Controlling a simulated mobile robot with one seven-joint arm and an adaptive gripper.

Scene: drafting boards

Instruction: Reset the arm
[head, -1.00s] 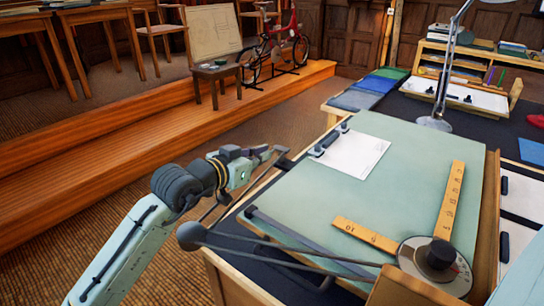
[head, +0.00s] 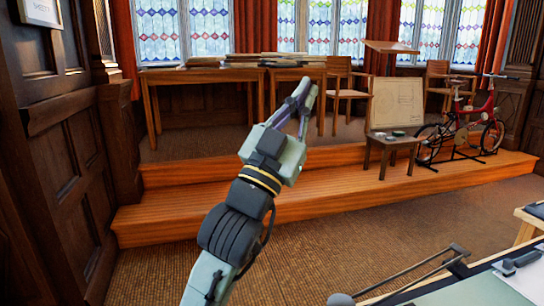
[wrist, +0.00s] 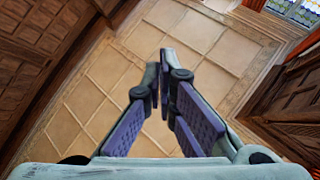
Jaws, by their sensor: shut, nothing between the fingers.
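My arm reaches up from the bottom of the head view, in front of the wooden platform. My gripper (head: 304,95) is at its upper end, raised and pointing up and slightly right. In the wrist view my gripper (wrist: 160,85) shows its two purple-padded fingers brought together at the tips. The fingers are shut with nothing between them. The gripper touches nothing that I can see; in the wrist view a panelled, tile-like surface lies well beyond the fingers.
The drafting board (head: 470,291) is at the bottom right. A stepped platform (head: 330,190) crosses behind my arm, with tables (head: 200,75), a stool (head: 391,142) and a red bicycle (head: 470,125) on it. A dark panelled wall (head: 50,150) stands left. Carpet (head: 150,265) is open at lower left.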

